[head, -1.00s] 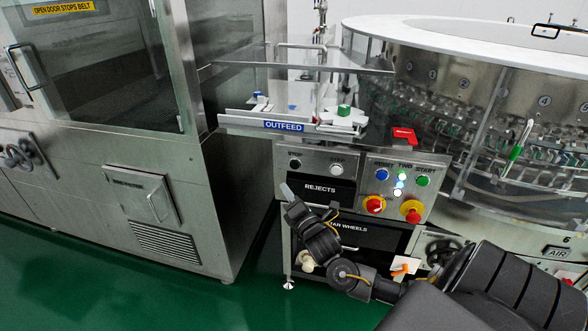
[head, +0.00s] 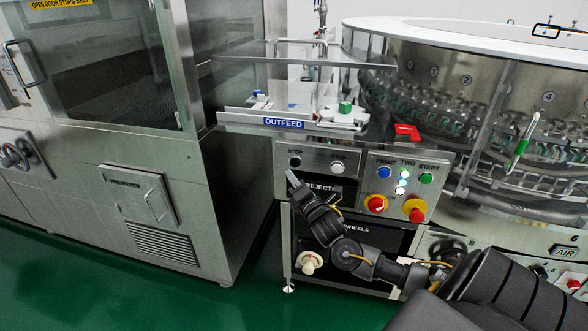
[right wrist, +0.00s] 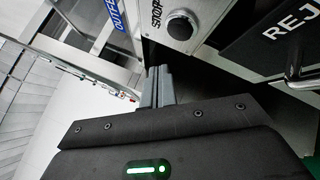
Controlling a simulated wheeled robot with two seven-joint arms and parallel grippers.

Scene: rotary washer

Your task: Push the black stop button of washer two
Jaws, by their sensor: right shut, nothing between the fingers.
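A black round button (head: 295,161) sits at the left of a grey control panel (head: 316,164), under a label that seems to read STOP. In the right wrist view the black button (right wrist: 182,25) shows with a metal ring, beyond the fingertips. The neighbouring panel, labelled TWO (head: 407,162), belongs to the same machine front. My right gripper (head: 291,176) is shut and empty, its tip just below the black button in the head view. In the right wrist view its closed fingers (right wrist: 160,72) point toward the button, with a visible gap. My left gripper is out of view.
A white button (head: 337,168) is right of the black one. The TWO panel carries blue (head: 383,172) and green (head: 425,178) buttons, lights and red-on-yellow knobs (head: 376,204). A REJECTS plate (head: 322,188) lies below; the OUTFEED ledge (head: 284,123) juts above.

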